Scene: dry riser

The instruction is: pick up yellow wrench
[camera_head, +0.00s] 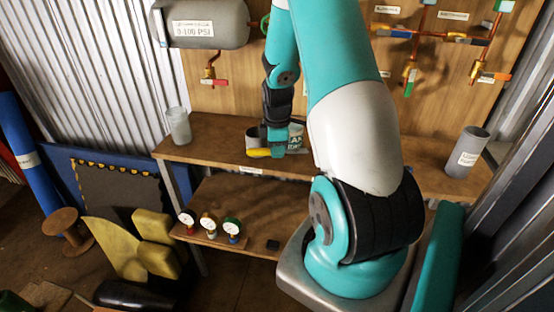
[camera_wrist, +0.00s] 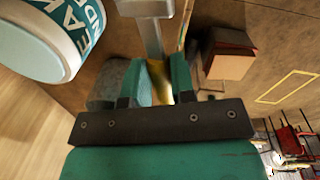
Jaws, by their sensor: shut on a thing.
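The yellow wrench shows its yellow handle (camera_head: 259,152) at the front edge of the upper wooden shelf in the head view. In the wrist view, the yellow handle (camera_wrist: 158,78) sits between the two teal fingers, and a grey metal part (camera_wrist: 150,18) extends beyond them toward the top of the picture. My gripper (camera_head: 277,152) is shut on the wrench, and it also shows in the wrist view (camera_wrist: 163,82). My fingers hide part of the handle. I cannot tell whether the wrench still touches the shelf.
A white and teal labelled tub (camera_wrist: 48,38) stands close beside my gripper. The shelf (camera_head: 215,135) also carries a clear jar (camera_head: 179,127) at left and a grey cup (camera_head: 467,152) at right. Several gauges (camera_head: 209,226) stand on the lower shelf. A grey tank (camera_head: 205,22) hangs above.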

